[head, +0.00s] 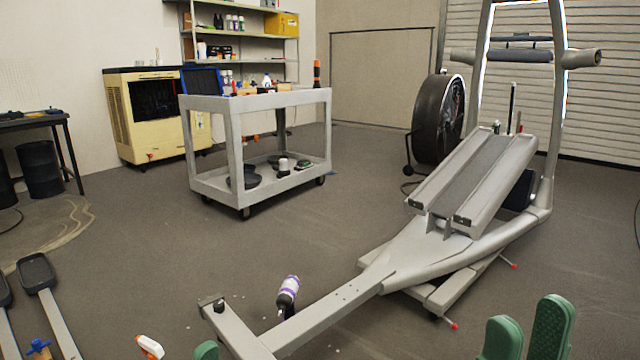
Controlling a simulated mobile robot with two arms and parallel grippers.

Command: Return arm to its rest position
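My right gripper (526,318) is at the bottom right, with two green fingertips standing apart and nothing between them. Only one green tip of my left gripper (206,350) shows at the bottom edge, so its opening is hidden. The grey elliptical frame (420,265) stretches from the bottom centre to the upper right. My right gripper is in front of it in the picture, and no contact shows. My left gripper tip is just left of the frame's front beam.
A bottle with a purple label (288,292) is beside the front beam. A spray nozzle (150,346) and detached pedal arms (38,275) are at lower left. A grey cart (236,150) with tools stands behind, with clear floor between.

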